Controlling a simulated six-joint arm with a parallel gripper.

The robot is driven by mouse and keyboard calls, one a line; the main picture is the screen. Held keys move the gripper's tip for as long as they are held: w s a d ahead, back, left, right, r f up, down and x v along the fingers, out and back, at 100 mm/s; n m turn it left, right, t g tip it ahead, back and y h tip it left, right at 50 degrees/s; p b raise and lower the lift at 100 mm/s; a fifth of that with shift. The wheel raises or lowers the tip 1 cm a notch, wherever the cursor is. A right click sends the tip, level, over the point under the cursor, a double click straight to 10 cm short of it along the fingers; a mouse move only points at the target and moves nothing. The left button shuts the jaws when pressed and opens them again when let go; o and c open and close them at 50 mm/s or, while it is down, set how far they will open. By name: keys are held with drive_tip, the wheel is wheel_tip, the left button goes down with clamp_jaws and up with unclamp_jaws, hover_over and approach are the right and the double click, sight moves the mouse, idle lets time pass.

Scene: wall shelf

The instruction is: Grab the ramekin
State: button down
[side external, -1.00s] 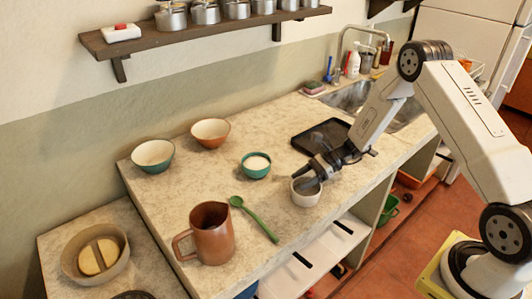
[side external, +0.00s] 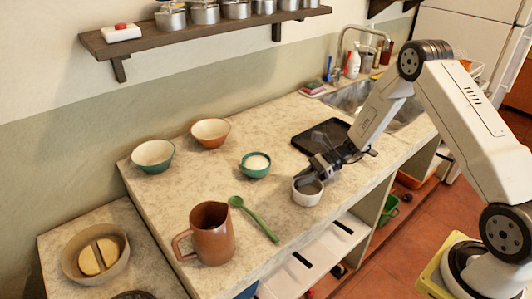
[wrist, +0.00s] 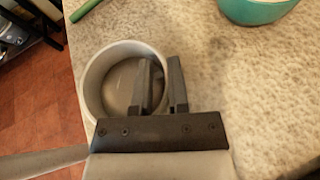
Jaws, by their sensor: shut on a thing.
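The ramekin (side external: 307,198) is a small white round dish, upright on the counter near its front edge. It shows from above in the wrist view (wrist: 88,92), with its inside looking empty. My gripper (side external: 306,182) reaches down to its rim from the upper right. In the wrist view my gripper (wrist: 161,66) straddles the ramekin's right wall, with one finger inside the dish and one outside. The fingers are shut on that wall. I see no clear gap between the ramekin and the counter.
A teal bowl with white contents (side external: 256,165) stands behind the ramekin. A green spoon (side external: 255,219) and a brown jug (side external: 212,235) are to its left. A black tray (side external: 318,139) lies behind my gripper. The counter's front edge is close.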

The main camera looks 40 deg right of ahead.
sight(302, 188)
drive_tip(key=shift+s, duration=0.2)
drive_tip(key=shift+w+r, duration=0.1)
drive_tip(key=shift+r, duration=1.45)
drive_tip(key=s+r, duration=0.9)
drive_tip(key=s, duration=0.4)
drive_tip(key=shift+s+a+r, duration=0.35)
drive_tip(key=shift+s, duration=0.1)
idle(0.4)
